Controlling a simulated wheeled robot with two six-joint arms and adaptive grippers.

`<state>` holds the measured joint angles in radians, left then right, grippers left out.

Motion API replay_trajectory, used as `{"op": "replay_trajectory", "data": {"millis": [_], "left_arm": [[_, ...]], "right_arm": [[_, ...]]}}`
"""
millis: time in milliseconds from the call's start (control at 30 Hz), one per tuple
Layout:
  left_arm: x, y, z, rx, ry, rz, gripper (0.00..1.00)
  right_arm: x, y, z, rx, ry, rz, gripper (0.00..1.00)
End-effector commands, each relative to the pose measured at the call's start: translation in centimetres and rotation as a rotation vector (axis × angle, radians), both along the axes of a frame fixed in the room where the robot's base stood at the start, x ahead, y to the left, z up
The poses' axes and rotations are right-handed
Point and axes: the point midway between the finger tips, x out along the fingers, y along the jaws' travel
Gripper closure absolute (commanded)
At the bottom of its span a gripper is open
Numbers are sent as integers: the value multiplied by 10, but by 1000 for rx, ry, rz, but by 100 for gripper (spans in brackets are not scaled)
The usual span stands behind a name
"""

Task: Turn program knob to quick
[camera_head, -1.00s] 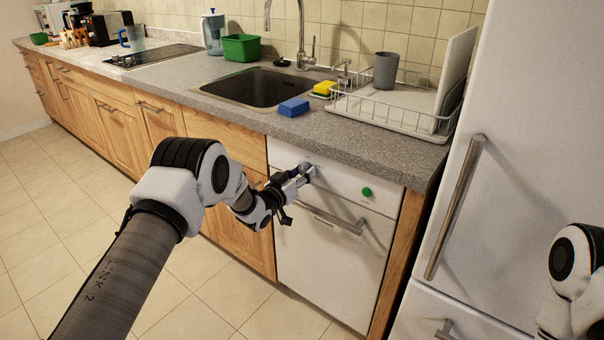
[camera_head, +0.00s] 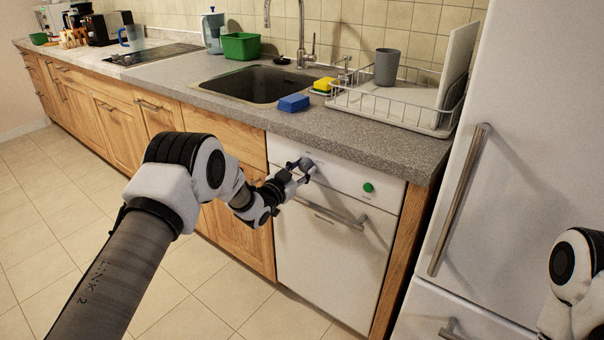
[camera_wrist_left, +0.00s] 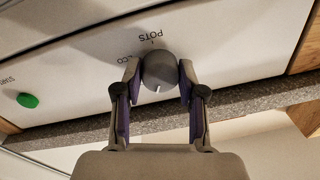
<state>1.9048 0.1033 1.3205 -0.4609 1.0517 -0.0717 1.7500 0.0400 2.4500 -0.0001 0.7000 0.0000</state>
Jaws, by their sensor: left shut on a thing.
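The program knob (camera_wrist_left: 160,72) is a round grey dial on the white dishwasher panel (camera_head: 338,180). My left gripper (camera_head: 306,170) is shut on it, with one finger on each side in the left wrist view (camera_wrist_left: 159,76). That view is upside down. The knob's white mark points to the picture's bottom, toward the worktop edge. The label POTS lies on the opposite side, and a partly hidden label ending in CO is beside the left finger. I cannot read a quick label. My right gripper is out of view; only part of its arm shows.
A green start button (camera_head: 368,187) sits right of the knob. The dishwasher handle (camera_head: 330,214) runs just below the gripper. The fridge (camera_head: 520,150) stands at right.

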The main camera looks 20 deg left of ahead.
Motion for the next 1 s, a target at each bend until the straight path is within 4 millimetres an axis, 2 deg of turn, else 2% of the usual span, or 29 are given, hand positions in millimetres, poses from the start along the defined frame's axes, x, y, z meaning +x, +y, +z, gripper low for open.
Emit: {"op": "replay_trajectory", "data": {"millis": [100, 500, 1000], "left_arm": [[0, 0, -2, 103, -39, 0, 95], [0, 0, -2, 403, -146, 0, 95], [0, 0, -1, 530, -192, -2, 95]], "right_arm": [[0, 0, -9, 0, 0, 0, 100], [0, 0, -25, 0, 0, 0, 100], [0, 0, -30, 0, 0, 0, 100]]}}
